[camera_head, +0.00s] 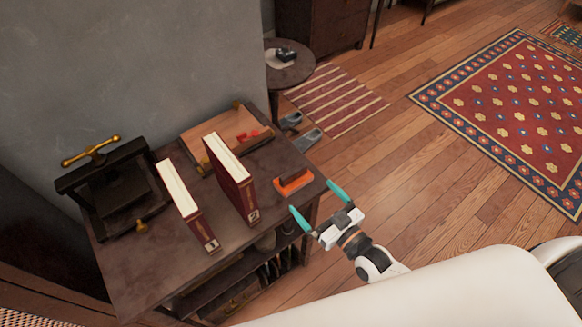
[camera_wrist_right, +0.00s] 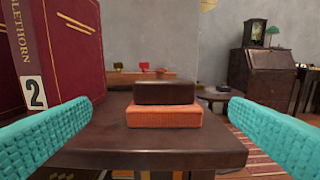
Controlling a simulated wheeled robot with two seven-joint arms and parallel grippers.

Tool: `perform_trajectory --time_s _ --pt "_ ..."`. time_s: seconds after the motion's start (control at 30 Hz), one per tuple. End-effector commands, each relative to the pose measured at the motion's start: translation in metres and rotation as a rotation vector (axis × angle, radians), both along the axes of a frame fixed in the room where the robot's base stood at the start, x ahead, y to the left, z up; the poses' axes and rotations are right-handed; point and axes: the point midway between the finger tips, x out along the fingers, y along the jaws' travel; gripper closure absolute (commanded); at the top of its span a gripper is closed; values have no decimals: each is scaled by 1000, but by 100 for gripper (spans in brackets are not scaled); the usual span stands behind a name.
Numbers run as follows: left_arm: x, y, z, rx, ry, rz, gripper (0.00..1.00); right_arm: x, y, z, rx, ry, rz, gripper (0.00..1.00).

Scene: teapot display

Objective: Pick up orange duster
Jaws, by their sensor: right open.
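The orange duster (camera_head: 294,182) lies on the dark wooden table near its right edge, to the right of the book marked 2. In the right wrist view the duster (camera_wrist_right: 165,116) is an orange block with a dark brown block on top, centred between the fingers. My right gripper (camera_head: 321,203) is open, with teal fingers spread, just off the table's right edge. It is apart from the duster, and nothing is between its fingertips. My left gripper is not in view.
Book 2 (camera_head: 231,178) and book 1 (camera_head: 187,206) stand upright on the table (camera_head: 165,262). A black press (camera_head: 108,185) with a brass handle is at left. A wooden board (camera_head: 226,135) with red items lies behind. Right of the table is open floor.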

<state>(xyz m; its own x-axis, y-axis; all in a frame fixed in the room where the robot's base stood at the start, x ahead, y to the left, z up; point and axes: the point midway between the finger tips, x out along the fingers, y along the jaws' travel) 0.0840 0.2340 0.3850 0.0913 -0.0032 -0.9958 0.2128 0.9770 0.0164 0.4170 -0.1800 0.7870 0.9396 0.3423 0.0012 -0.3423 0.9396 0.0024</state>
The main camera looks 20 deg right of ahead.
Motion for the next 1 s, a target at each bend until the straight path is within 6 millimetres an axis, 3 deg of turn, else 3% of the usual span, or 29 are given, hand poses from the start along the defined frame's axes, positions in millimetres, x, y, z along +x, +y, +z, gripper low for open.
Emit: perform_trajectory --time_s 0.2,0.43,0.7,1.0 --pt "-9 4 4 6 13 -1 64 37 12 1 0 -1 -1 0" --pt "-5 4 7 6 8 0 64 53 17 2 -1 0 -1 0" --pt "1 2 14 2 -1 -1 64 91 25 4 -2 -1 -1 0" --pt "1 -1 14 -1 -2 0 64 98 28 3 -2 2 -1 0"
